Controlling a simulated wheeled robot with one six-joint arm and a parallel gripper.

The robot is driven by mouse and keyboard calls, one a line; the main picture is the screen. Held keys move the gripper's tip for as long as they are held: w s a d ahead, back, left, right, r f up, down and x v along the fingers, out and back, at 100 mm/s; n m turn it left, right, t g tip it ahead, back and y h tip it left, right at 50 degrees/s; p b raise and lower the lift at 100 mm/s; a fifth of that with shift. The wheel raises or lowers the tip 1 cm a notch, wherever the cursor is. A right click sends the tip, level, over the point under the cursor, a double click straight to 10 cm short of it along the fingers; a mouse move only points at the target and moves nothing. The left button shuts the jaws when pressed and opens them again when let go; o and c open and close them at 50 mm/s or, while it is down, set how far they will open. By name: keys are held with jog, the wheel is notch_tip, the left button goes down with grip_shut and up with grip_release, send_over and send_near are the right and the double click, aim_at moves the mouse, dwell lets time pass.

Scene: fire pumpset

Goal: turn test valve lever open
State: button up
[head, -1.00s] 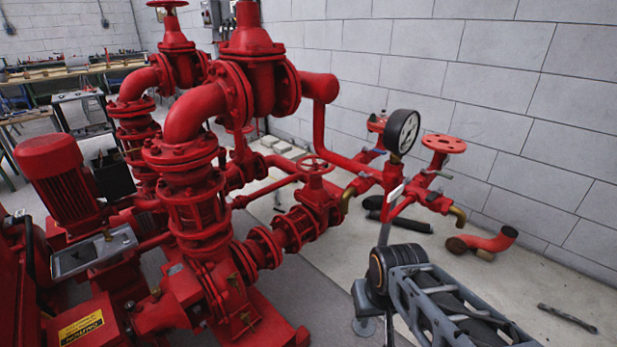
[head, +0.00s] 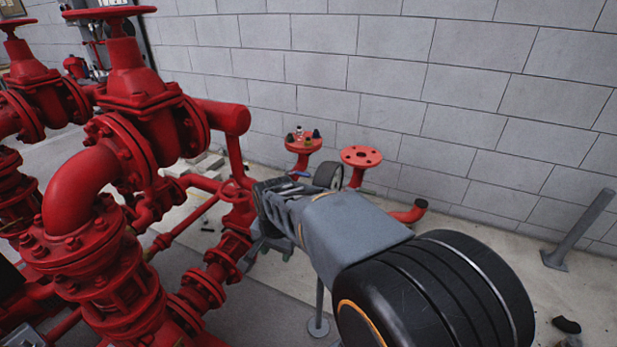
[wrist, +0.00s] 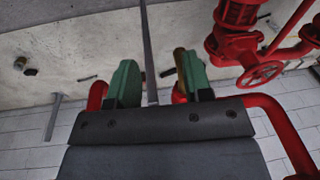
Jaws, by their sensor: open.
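The red test header pipework stands in the middle of the head view, with a flat red flange (head: 361,156) on top. My arm hides most of the header's lower part, and I cannot make out the test valve lever for sure. In the wrist view my gripper (wrist: 160,82) is open, its two green fingers apart. A brass-coloured pipe end (wrist: 180,68) shows beside the right finger's inner side. I cannot tell whether they touch. Nothing is held.
A pressure gauge (head: 328,175) stands close by my arm. A second red flange (head: 303,143) has small items on it. Large red pump pipes (head: 95,235) fill the left. A red handwheel (wrist: 262,75) shows in the wrist view. The floor at the right holds a grey post (head: 580,230).

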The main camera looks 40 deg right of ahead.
jog(key=w+d+r+m+g+p, duration=0.1)
jog(key=w+d+r+m+p, duration=0.2)
jog(key=d+r+m+p, duration=0.55)
jog(key=w+d+r+m+g+p, duration=0.1)
jog(key=w+d+r+m+p, duration=0.2)
jog(key=d+r+m+p, duration=0.55)
jog(key=f, duration=0.5)
jog(key=a+f+m+p, duration=0.1)
jog(key=f, duration=0.4)
jog(key=a+f+m+p, duration=0.1)
jog(key=f, duration=0.4)
jog(key=shift+w+a+f, duration=0.15)
jog(key=shift+a+f, duration=0.05)
jog(key=shift+f, duration=0.2)
grip_shut()
